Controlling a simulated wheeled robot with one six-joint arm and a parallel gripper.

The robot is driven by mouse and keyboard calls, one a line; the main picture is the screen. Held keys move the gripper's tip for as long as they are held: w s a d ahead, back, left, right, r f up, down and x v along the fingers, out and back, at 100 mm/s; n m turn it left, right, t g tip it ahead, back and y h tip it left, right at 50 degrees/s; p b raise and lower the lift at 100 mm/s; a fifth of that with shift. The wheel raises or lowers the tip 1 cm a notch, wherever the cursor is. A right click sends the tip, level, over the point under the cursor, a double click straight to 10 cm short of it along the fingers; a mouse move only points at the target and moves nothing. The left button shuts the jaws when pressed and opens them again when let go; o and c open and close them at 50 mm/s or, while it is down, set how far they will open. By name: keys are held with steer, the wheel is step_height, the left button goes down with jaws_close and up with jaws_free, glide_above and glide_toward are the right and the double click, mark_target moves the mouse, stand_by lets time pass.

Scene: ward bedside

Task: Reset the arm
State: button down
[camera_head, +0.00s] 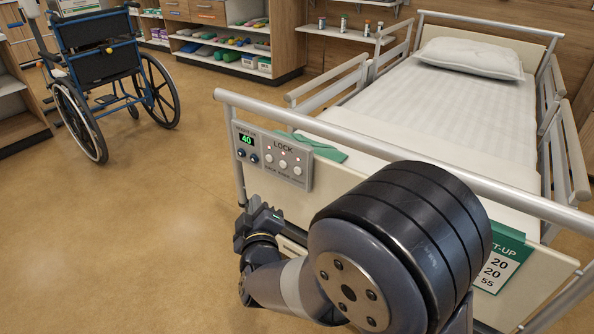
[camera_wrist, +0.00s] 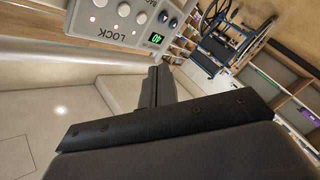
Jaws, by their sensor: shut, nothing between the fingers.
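My gripper (camera_head: 262,215) is at the foot end of the bed in the head view, just below and left of the control panel (camera_head: 272,155). In the wrist view my gripper (camera_wrist: 155,75) shows as dark fingers close together with nothing between them. The panel shows a green number 40, knobs and the word LOCK; it fills the top of the wrist view (camera_wrist: 125,20). My gripper appears apart from the panel, though the exact gap is hard to tell. My arm covers part of the bed's foot board in the head view.
The bed's foot rail (camera_head: 400,150) runs close behind my arm. A green and white sign (camera_head: 497,262) hangs at the right of the foot board. A wheelchair (camera_head: 105,75) stands at upper left, before shelves (camera_head: 225,40). The floor at left is clear.

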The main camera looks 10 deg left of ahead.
steer(key=w+d+f+b, duration=0.2)
steer(key=w+d+b, duration=0.1)
steer(key=w, duration=0.5)
steer(key=shift+w+d, duration=0.15)
steer(key=shift+d, duration=0.05)
